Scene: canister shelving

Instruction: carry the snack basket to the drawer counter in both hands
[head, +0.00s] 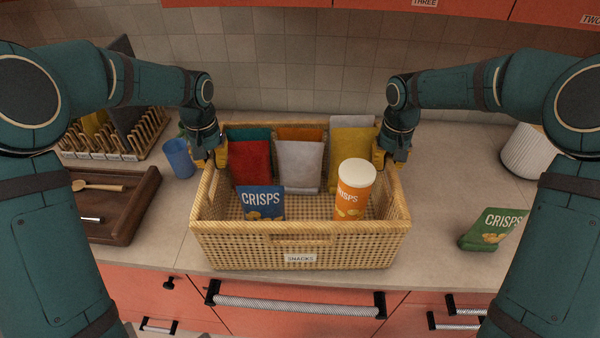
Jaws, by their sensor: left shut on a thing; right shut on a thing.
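The woven snack basket (300,246) with a "SNACKS" label stands on the beige counter (452,190), close to its front edge. It holds several snack packets, including a blue crisps bag (262,202), and an orange crisps tube (353,190) with a white lid. My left gripper (215,156) is shut on the basket's left side near the back. My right gripper (385,156) is shut on the basket's right side near the back. The fingertips are partly hidden by the basket rim and packets. The basket looks level.
A green crisps bag (490,229) lies on the counter to the right, with a white ribbed canister (526,152) behind it. At left are a blue cup (179,158), a dark wooden tray (137,205) with a spoon, and a dish rack (128,142). Red drawers (260,318) lie below; red cabinets hang above.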

